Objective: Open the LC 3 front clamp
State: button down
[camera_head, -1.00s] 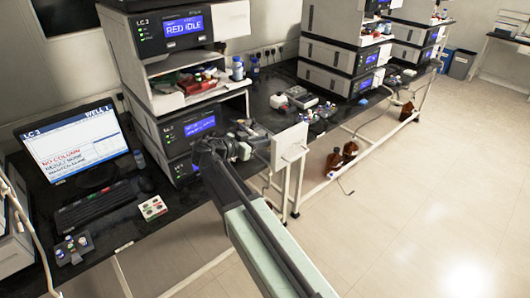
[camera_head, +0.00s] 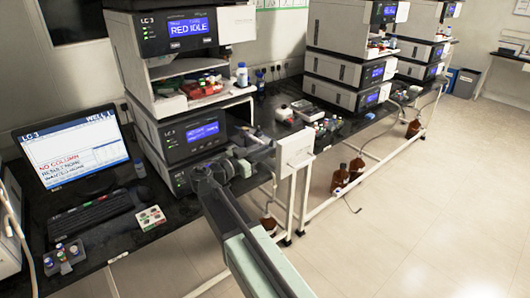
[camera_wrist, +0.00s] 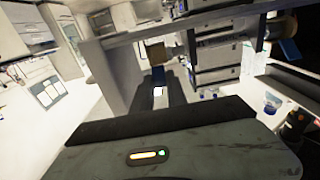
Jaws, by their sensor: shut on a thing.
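The LC 3 stack (camera_head: 170,88) stands left of centre in the head view. My gripper (camera_head: 246,158) is at its right side, above the bench edge and left of a white panel (camera_head: 296,152). A similar tan and blue piece (camera_wrist: 290,48) shows at upper right. The clamp is too small and hidden to make out in the head view.
Brown bottles (camera_head: 340,178) stand low behind the white bench frame. The floor at right is clear.

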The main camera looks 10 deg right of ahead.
jog(key=c, duration=1.3)
grip_release()
jog(key=v, duration=0.7)
jog(key=shift+s+a, duration=0.15)
jog(key=shift+a, duration=0.25)
